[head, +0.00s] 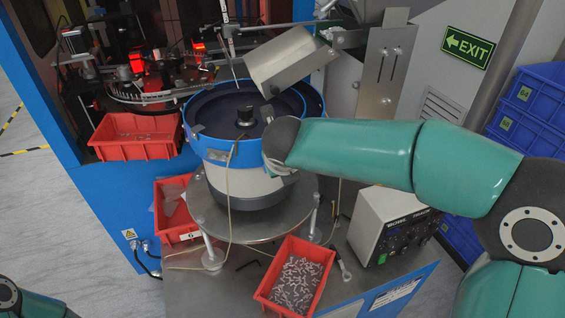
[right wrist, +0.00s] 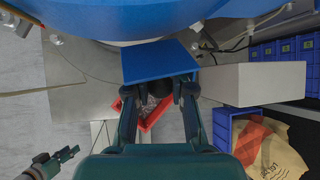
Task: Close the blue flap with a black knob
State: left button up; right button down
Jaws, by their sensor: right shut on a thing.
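The blue flap (right wrist: 158,60) shows in the right wrist view as a flat panel standing out from the blue rim (right wrist: 80,20) of the round bowl. Its black knob (right wrist: 157,90) is between the fingertips of my right gripper (right wrist: 160,95), which is shut on it. In the head view the flap and knob are hidden behind my right arm, at the right side of the bowl feeder (head: 230,178). My left gripper (right wrist: 62,158) shows small at the lower left of the right wrist view; its finger opening is unclear.
Red bins stand below the feeder (head: 297,275), to its left (head: 135,135) and beside its stand (head: 178,205). A grey control box (head: 375,225) stands close under my right arm. A metal hopper (head: 290,65) overhangs the bowl. Blue crates (head: 530,110) are stacked at the right.

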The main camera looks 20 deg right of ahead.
jog(key=g, duration=0.2)
jog(key=w+r+g, duration=0.1)
jog(key=g, duration=0.1)
jog(key=shift+a+r+n, duration=0.15)
jog(key=shift+n, duration=0.15)
jog(key=shift+w+r+g+h, duration=0.15)
jog(key=shift+w+g+h, duration=0.05)
jog(key=shift+g, duration=0.4)
jog(key=shift+w+r+g+h, duration=0.1)
jog(key=shift+w+g+h, duration=0.1)
jog(key=shift+g, duration=0.4)
jog(key=shift+w+r+n+g, duration=0.2)
jog(key=shift+n+g, duration=0.1)
jog(key=shift+g, duration=0.3)
jog(key=c, duration=1.4)
grip_release()
jog(key=o, duration=0.4)
jog(key=shift+w+f, duration=0.1)
jog(key=shift+s+t, duration=0.3)
